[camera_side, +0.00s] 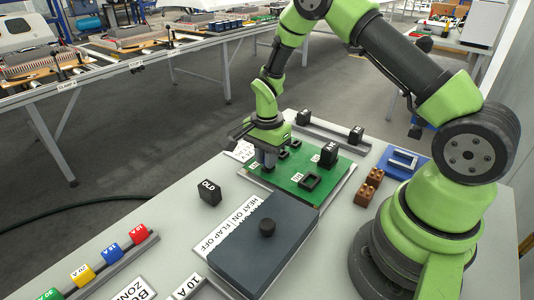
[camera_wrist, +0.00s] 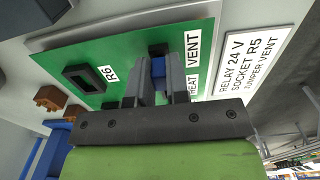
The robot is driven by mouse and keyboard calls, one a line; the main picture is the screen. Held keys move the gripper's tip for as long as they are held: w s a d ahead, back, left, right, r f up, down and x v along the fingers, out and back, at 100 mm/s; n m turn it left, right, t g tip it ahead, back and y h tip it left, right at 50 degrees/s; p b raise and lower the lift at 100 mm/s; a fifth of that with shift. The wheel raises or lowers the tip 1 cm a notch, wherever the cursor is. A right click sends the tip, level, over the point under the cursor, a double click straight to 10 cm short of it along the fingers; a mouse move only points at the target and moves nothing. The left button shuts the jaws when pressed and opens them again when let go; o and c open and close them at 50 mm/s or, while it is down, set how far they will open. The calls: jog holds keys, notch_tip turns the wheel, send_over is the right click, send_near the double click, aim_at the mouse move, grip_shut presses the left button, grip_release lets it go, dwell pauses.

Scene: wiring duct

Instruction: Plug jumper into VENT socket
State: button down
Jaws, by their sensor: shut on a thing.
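My gripper (camera_side: 268,163) is over the left part of the green board (camera_side: 300,187), pointing down. In the wrist view, its two fingers (camera_wrist: 156,82) are shut on a small blue jumper (camera_wrist: 158,67). The jumper is at the board beside the VENT label (camera_wrist: 192,48), with the HEAT label (camera_wrist: 194,88) nearer my gripper. A dark part shows just beyond the jumper, but the fingers hide most of the socket there. I cannot tell whether the jumper is in the socket or just above it. In the side view the jumper is hidden.
A black relay (camera_side: 328,153) stands on the board, near an empty square socket (camera_side: 310,182). A dark grey knobbed box (camera_side: 262,245) is in front. A black block marked OLD (camera_side: 209,193) lies left. Brown blocks (camera_side: 370,185) and a blue tray (camera_side: 389,166) are right.

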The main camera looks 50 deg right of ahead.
jog(key=shift+f, duration=0.2)
jog(key=c, duration=1)
grip_release()
jog(key=shift+c, duration=0.2)
notch_tip(320, 180, up, 10)
jog(key=shift+f, duration=0.1)
jog(key=s+a+r+n+t+y, duration=0.1)
jog(key=s+a+r+n+t, duration=0.25)
jog(key=s+r, duration=0.35)
jog(key=s+a+r+n+t, duration=0.25)
jog(key=s+r+n, duration=0.2)
jog(key=r, duration=0.55)
jog(key=s+a+r+n+t+y, duration=0.1)
jog(key=s+a+n, duration=0.1)
jog(key=s+n, duration=0.4)
jog(key=shift+s+a, duration=0.25)
jog(key=shift+s, duration=0.6)
